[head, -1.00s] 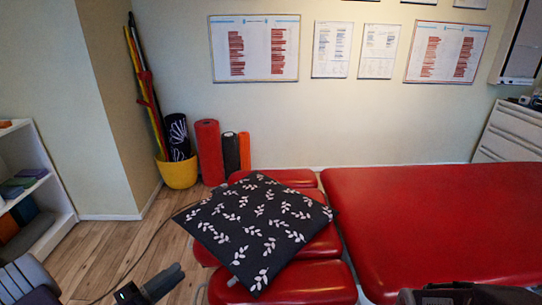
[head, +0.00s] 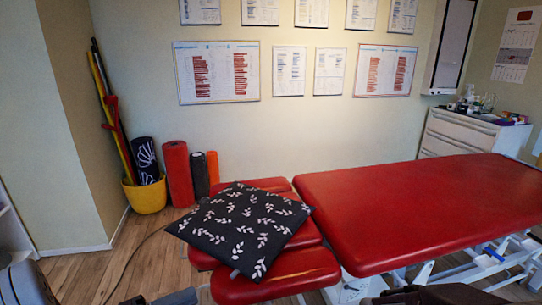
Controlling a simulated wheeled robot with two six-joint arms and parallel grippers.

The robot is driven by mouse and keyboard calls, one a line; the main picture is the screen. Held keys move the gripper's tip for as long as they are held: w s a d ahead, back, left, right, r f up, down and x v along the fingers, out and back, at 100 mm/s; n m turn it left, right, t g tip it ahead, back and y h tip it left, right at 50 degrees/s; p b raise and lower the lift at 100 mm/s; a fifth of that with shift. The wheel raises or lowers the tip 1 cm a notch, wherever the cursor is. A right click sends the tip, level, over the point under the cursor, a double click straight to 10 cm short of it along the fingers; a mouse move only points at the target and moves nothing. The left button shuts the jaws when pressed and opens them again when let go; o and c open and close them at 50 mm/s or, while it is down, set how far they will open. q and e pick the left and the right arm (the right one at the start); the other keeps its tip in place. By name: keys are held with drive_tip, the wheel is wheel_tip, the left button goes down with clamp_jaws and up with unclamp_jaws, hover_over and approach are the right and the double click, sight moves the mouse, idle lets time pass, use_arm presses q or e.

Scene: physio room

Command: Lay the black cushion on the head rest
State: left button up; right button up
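The black cushion (head: 243,226) with white leaf sprigs lies on the red head rest (head: 275,279) of the treatment couch. It lies flat and turned askew, and its left corner reaches past the head rest's left side. Its right corner comes close to the main couch top. Nothing grips it. My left gripper (head: 153,299) shows only in part at the bottom edge, left of and nearer than the cushion. Its two fingers look apart and empty, clear of the cushion. My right gripper is not in view; only a dark part of my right arm shows at the bottom right.
The red couch top (head: 420,207) fills the right side. A yellow bucket (head: 147,196), a red roll (head: 178,174) and smaller rolls stand by the wall. A white drawer cabinet (head: 470,134) is at the back right. A cable crosses the open wooden floor (head: 85,272) at left.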

use_arm(q)
drive_tip(key=s+d+f+m+g+y, duration=0.25)
drive_tip(key=s+d+m+g, duration=0.55)
drive_tip(key=s+d+g, duration=0.55)
drive_tip(key=s+a+f+m+y, duration=0.1)
drive_tip(key=s+f+m+y, duration=0.1)
drive_tip(key=s+f+y, duration=0.35)
drive_tip(key=w+a+f+n+t+y, duration=0.3)
drive_tip(key=w+a+n+t+y, duration=0.2)
drive_tip(key=w+a+y, duration=0.4)
wheel_tip(320, 180, up, 25)
drive_tip(key=n+h+p, duration=0.1)
drive_tip(key=p, duration=2.4)
drive_tip(key=shift+a, duration=0.45)
drive_tip(key=shift+w+f, duration=0.15)
drive_tip(key=shift+w, duration=0.05)
clamp_jaws()
